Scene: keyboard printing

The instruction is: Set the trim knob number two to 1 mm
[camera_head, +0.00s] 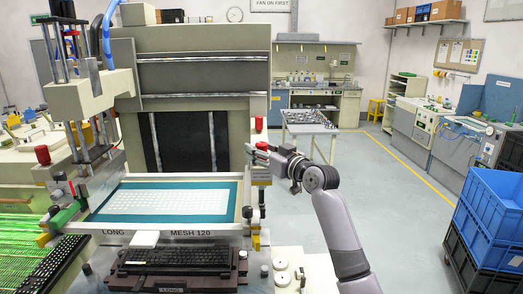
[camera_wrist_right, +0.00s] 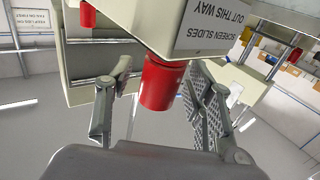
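A red knob (camera_wrist_right: 162,82) sits under a cream block on the right side of the printing machine. My right gripper (camera_wrist_right: 157,74) is open in the right wrist view, with one finger on each side of this knob and visible gaps. In the head view my right gripper (camera_head: 268,155) is beside the screen frame's right edge, and a red knob (camera_head: 262,146) shows there. A second red knob (camera_wrist_right: 87,14) is at the top of the wrist view. I cannot read any knob number or millimetre scale. My left gripper is not in view.
The cream block carries a "SCREEN SLIDES OUT THIS WAY" label (camera_wrist_right: 215,25). The screen frame (camera_head: 190,235) lies left of my gripper, above a black keyboard (camera_head: 175,258). Blue crates (camera_head: 490,215) stand at right. The floor (camera_head: 390,215) between is clear.

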